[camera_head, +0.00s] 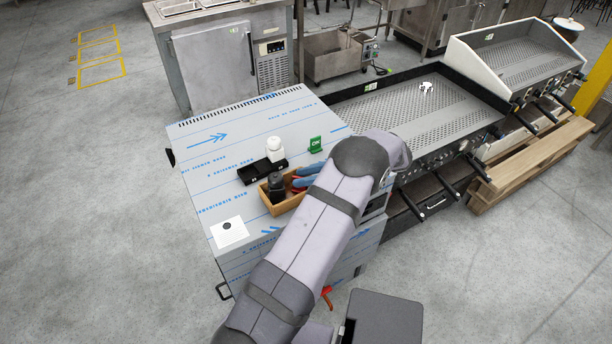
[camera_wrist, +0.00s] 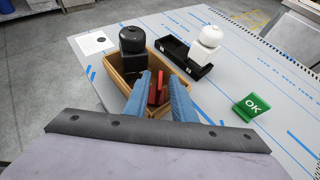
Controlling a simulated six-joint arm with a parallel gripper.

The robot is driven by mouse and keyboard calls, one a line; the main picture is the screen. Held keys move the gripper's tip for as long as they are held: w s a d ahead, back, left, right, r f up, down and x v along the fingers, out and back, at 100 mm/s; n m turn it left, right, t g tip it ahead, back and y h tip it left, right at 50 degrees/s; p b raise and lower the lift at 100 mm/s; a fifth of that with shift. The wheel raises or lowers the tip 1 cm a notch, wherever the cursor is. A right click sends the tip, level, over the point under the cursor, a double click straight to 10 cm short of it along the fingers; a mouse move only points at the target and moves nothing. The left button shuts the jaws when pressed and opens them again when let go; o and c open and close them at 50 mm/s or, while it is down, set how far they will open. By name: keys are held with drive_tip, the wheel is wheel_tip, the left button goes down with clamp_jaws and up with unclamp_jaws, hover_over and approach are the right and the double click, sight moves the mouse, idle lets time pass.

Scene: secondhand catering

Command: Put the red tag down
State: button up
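The red tag (camera_wrist: 157,92) shows between the two blue fingers of my gripper (camera_wrist: 160,78), over the wooden box (camera_wrist: 118,82). The fingers stand apart, one on each side of it. I cannot tell whether they press on it or whether it touches the box floor. In the head view my gripper (camera_head: 304,177) is at the wooden box (camera_head: 283,208), its fingers low over the right part. A little red shows there, mostly hidden by my arm.
A dark jar (camera_head: 276,187) stands in the box's left part. Behind the box are a black tray (camera_head: 254,172) and a white bottle (camera_head: 275,150). A green OK sign (camera_head: 316,145) stands to the right. A white card with a black dot (camera_head: 229,232) lies front left. The worktop's left is clear.

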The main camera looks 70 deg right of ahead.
drive_tip(key=shift+b+v, duration=0.75)
drive_tip(key=shift+v, duration=1.35)
drive_tip(key=shift+w+r, duration=0.1)
